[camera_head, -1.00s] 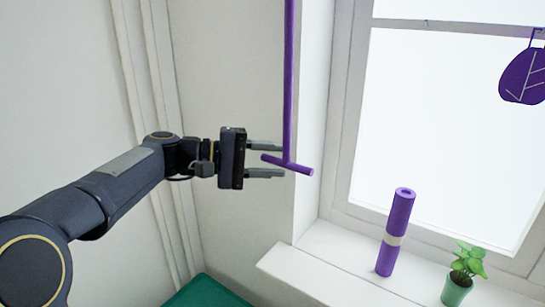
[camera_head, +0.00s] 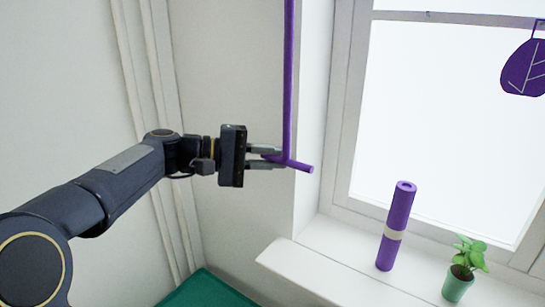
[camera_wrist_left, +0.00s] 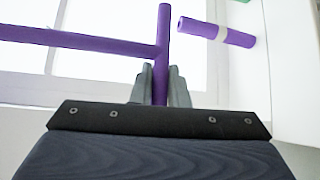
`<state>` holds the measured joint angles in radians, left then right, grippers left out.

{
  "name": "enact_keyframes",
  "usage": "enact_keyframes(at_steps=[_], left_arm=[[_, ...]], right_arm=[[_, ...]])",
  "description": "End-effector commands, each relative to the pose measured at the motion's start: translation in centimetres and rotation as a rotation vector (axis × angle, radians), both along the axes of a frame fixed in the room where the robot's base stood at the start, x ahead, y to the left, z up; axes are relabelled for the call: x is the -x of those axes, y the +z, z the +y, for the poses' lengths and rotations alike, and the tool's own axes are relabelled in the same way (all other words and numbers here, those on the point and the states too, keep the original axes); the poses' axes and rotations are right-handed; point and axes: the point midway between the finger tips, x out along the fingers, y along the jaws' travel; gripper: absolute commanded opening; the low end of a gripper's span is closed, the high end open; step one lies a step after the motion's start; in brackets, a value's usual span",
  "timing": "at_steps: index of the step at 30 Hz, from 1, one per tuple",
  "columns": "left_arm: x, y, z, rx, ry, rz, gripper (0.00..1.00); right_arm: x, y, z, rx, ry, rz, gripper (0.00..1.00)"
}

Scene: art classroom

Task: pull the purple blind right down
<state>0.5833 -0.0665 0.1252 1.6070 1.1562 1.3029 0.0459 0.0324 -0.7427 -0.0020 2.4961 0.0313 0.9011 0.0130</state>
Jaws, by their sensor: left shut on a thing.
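A purple pull rod (camera_head: 289,80) hangs down at the left of the window and ends in a purple crossbar handle (camera_head: 302,167). My left gripper (camera_head: 280,158) is shut on the crossbar, with its fingers on either side of the bar's near end. In the left wrist view the crossbar (camera_wrist_left: 163,35) runs between the two fingertips (camera_wrist_left: 161,85), and the rod (camera_wrist_left: 80,40) goes off to the left. The blind itself is not clearly in view; the window pane (camera_head: 450,130) shows bare and bright. My right gripper is not in view.
A purple roll with a pale band (camera_head: 398,215) stands on the white windowsill (camera_head: 320,265). A small plant in a green pot (camera_head: 459,285) stands to its right. A purple leaf-shaped ornament (camera_head: 524,68) hangs before the window. A green surface (camera_head: 208,290) lies below.

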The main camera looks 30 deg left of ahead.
Motion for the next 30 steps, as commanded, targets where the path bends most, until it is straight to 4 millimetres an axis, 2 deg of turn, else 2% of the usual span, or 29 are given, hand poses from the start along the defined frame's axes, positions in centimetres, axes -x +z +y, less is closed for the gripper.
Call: enact_keyframes(at_steps=[1,5,8,15,30], left_arm=[[0.0,-2.0,0.0,-0.001,-0.001,0.005,0.0],[0.0,-5.6,-0.1,-0.001,-0.002,0.006,0.0],[0.0,-9.0,0.0,-0.001,-0.002,0.008,0.0],[0.0,-17.7,0.0,-0.001,-0.002,0.008,0.0],[0.0,-35.6,-0.1,0.0,-0.003,0.007,0.0]], right_arm=[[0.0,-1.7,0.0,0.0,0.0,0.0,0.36],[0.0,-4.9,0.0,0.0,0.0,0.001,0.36],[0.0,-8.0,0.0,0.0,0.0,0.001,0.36],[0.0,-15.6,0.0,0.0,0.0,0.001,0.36],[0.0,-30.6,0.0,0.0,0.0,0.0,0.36]])
